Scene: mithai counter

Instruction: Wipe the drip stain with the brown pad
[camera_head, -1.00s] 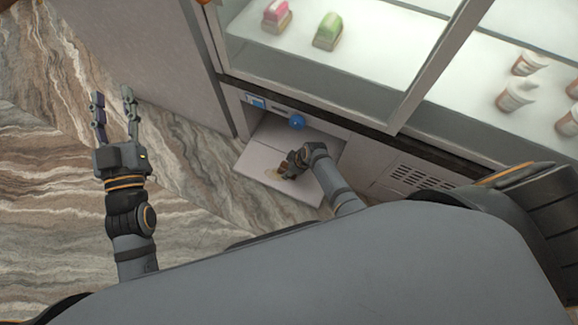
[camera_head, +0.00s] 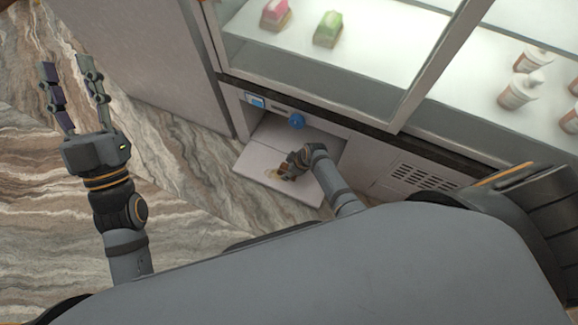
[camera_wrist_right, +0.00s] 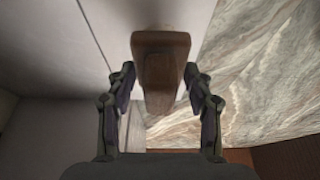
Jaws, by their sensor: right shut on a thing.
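The brown pad (camera_wrist_right: 160,60) is held between the fingers of my right gripper (camera_wrist_right: 160,90) in the right wrist view. In the head view my right gripper (camera_head: 290,171) is low over the white open ledge, and the pad is mostly hidden there. The drip stain (camera_head: 273,175) is a tan patch on the ledge, just left of my right gripper. I cannot tell whether the pad touches the ledge. My left gripper (camera_head: 73,98) is open and empty above the marbled floor at the left.
The white ledge (camera_head: 250,165) juts out from a low opening under the glass display counter. A blue knob (camera_head: 296,121) and a small blue-framed panel (camera_head: 256,101) sit above it. A grey cabinet side (camera_head: 150,60) stands to the left. Marbled floor is free in front.

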